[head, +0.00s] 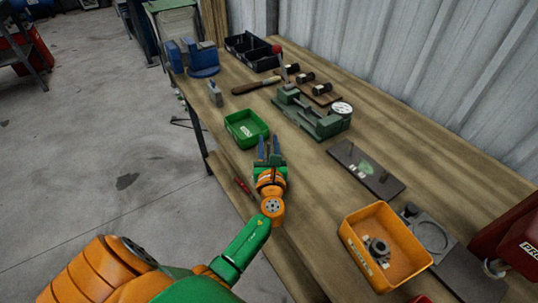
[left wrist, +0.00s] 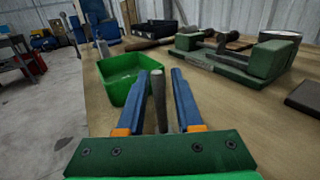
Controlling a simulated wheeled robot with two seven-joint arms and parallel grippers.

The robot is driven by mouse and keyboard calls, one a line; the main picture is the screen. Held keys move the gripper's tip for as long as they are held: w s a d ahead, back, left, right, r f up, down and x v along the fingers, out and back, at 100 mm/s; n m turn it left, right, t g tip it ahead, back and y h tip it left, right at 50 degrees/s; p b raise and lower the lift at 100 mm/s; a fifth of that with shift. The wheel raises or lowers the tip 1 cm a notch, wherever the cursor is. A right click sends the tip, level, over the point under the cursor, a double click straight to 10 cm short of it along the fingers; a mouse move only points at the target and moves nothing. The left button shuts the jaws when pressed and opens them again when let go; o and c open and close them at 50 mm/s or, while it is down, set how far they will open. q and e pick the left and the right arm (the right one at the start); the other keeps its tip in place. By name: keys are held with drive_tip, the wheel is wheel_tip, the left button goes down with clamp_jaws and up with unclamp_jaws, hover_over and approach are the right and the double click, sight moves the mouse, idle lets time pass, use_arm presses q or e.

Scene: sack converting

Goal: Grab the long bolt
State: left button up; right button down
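My left gripper (head: 268,148) is over the workbench, just in front of the green bin. Its two blue fingers are apart in the left wrist view (left wrist: 167,78). A dark grey rod-like piece, which looks like the long bolt (left wrist: 159,100), shows between them. It appears close to the left finger, with a gap on its right side, so I see no clear grip on it. In the head view the bolt (head: 273,160) is a small dark shape, partly hidden by the gripper. My right gripper is not in view.
The green bin (head: 232,123) stands just beyond the fingers. A green fixture with a dial (head: 312,118) is to the right. A dark plate (head: 352,176) and an orange bin (head: 348,238) lie nearer. A red-handled tool (head: 243,187) lies near the bench edge.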

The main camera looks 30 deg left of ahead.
use_arm(q)
clamp_jaws()
drive_tip(key=shift+r, duration=0.1)
